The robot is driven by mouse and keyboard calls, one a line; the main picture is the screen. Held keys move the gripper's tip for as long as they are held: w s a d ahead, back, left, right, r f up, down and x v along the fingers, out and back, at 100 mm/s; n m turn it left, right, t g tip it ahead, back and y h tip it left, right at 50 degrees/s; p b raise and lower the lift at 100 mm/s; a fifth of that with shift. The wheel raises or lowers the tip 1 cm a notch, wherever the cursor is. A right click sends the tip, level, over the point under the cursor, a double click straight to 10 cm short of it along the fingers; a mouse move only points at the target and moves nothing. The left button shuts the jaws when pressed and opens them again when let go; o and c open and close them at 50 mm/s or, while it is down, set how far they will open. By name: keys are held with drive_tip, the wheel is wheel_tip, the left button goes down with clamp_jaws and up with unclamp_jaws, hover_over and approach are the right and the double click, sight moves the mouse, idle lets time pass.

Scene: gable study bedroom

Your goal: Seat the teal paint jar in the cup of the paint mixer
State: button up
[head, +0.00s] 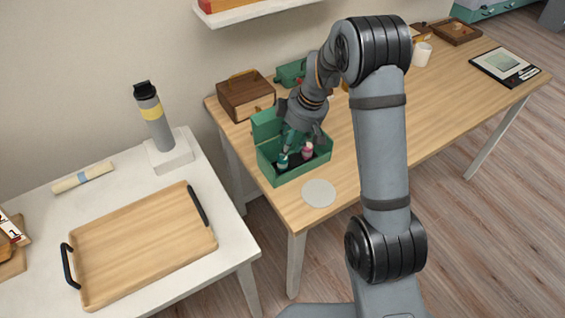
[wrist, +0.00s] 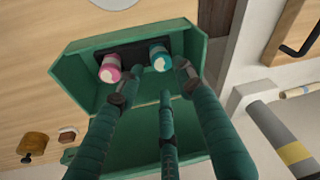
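The teal paint jar (wrist: 160,56) stands in the open green box (wrist: 75,68), on the right side in the wrist view. It also shows in the head view (head: 282,161), at the left inside the box. A pink jar (wrist: 109,69) stands beside it, apart from it. My gripper (wrist: 160,85) is over the box with its green fingers spread apart and nothing between them. The fingertips are close to the teal jar; whether any touches it cannot be told. I cannot clearly identify the paint mixer or its cup; my arm hides part of the desk.
A pale disc (head: 319,193) lies in front of the box. A brown wooden box (head: 246,96) and a green object (head: 290,73) stand behind it. A wooden tray (head: 145,250) and a grey bottle (head: 153,118) are on the white table. The desk's right half has free room.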

sight(282, 163)
drive_tip(key=shift+s+p+x, duration=0.1)
drive_tip(key=shift+p+x, duration=0.35)
drive_tip(key=shift+x, duration=1.15)
drive_tip(key=shift+s+p+x, duration=0.15)
drive_tip(key=shift+p+x, duration=0.25)
drive_tip(key=shift+x, duration=1.2)
drive_tip(key=shift+d, duration=0.1)
drive_tip(key=shift+c, duration=0.8)
drive_tip(key=c, duration=0.7)
drive_tip(key=shift+c, duration=0.2)
